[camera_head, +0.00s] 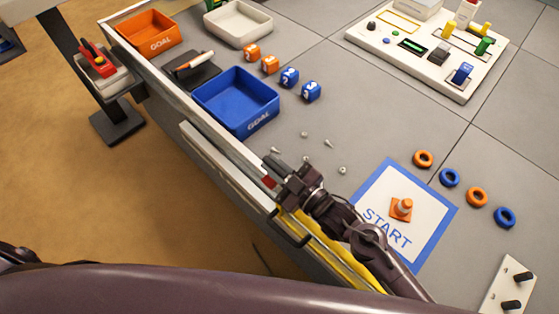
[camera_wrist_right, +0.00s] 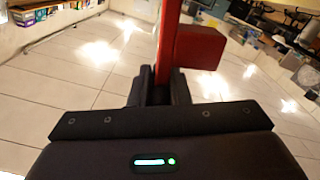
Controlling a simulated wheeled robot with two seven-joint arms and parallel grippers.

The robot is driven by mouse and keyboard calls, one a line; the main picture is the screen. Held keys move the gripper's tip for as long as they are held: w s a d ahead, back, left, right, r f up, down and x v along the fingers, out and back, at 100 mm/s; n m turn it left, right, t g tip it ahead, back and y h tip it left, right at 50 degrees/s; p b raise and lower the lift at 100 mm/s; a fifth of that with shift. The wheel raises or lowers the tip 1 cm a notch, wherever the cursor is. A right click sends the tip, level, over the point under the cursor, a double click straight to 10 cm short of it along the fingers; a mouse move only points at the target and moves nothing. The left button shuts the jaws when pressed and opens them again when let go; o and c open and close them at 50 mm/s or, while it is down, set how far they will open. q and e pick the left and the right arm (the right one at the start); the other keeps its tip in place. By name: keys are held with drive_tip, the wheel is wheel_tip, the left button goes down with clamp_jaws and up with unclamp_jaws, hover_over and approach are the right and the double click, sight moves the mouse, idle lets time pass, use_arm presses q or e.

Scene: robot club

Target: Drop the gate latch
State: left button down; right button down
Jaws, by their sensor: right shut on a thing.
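The gate latch (camera_head: 269,182) shows as a small red piece at the table's near edge in the head view, mostly hidden by my right gripper. In the right wrist view, a red upright bar of the latch (camera_wrist_right: 170,45) with a red block on its right side stands between the fingers. My right gripper (camera_head: 276,166) is shut on this red bar, and it also shows in the right wrist view (camera_wrist_right: 160,88). The gate (camera_head: 225,160) looks like a long pale rail along the table edge. My left gripper is out of view.
A blue GOAL bin (camera_head: 237,100) and an orange GOAL bin (camera_head: 146,32) stand along the edge beyond. Several small loose parts lie near the gripper. Several rings lie farther right.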

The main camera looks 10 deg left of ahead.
drive_tip(key=shift+s+a+f+n, duration=0.25)
drive_tip(key=shift+s+n, duration=0.1)
drive_tip(key=shift+n, duration=0.25)
drive_tip(key=shift+s+a+f+n, duration=0.1)
drive_tip(key=shift+s+a+n, duration=0.15)
drive_tip(key=shift+n, duration=0.35)
drive_tip(key=shift+s, duration=0.1)
drive_tip(key=c, duration=1.4)
unclamp_jaws()
drive_tip(key=shift+o, duration=0.2)
drive_tip(key=shift+d, duration=0.1)
drive_tip(key=b+v, duration=0.1)
drive_tip(key=v, duration=0.6)
drive_tip(key=shift+s+d, duration=0.2)
drive_tip(key=shift+d, duration=0.05)
